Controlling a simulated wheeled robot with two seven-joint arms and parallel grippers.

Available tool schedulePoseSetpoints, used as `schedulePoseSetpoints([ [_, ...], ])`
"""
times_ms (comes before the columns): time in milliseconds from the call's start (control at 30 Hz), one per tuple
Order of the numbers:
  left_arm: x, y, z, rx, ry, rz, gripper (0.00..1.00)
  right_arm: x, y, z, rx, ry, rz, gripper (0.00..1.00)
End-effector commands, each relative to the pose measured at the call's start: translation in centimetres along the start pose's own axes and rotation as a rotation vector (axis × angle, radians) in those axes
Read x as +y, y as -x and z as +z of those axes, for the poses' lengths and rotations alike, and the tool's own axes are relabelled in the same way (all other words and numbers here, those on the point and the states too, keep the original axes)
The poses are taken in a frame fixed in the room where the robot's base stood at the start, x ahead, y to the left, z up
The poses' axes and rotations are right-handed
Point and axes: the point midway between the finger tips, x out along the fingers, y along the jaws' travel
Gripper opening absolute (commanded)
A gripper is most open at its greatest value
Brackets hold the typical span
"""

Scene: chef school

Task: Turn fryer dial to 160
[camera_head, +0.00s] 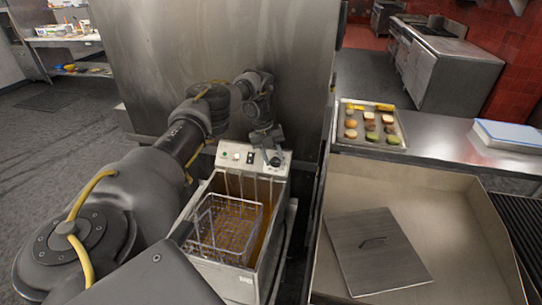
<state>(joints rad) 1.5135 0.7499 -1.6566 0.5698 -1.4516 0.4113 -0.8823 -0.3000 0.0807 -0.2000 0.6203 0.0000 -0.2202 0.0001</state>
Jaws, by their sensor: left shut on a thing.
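The fryer (279,164) stands in the middle of the view, with a sloped control panel at its back. A wire basket (226,227) sits inside its oil well. My left arm reaches in from the left, and my left gripper (273,157) is at the right part of the panel, shut on the fryer dial. The dial is mostly hidden by the gripper, and its setting cannot be read. A small light and a dark switch show on the panel to the left of the gripper. My right gripper is not in view.
A tall metal panel (222,65) stands right behind the fryer. To the right is a metal basin (345,184) with a flat lid (378,252) in it. A tray (393,142) of food and a blue-and-white box (508,135) lie on the counter beyond.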

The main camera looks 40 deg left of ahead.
Motion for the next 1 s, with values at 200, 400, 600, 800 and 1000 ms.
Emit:
schedulePoseSetpoints([
  [200,-0.36,-0.12,-0.11,-0.008,-0.069,0.094,0.14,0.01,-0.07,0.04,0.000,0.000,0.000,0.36],
  [400,-0.42,-0.21,-0.17,-0.010,-0.103,0.138,0.14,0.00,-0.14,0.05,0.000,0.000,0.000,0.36],
  [600,-0.42,-0.32,-0.24,-0.009,-0.114,0.154,0.14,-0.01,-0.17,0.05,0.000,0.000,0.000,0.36],
  [800,-0.38,-0.41,-0.29,-0.007,-0.115,0.156,0.14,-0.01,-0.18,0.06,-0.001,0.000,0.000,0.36],
  [1000,-0.35,-0.47,-0.32,-0.006,-0.115,0.157,0.45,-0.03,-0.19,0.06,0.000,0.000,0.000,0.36],
])
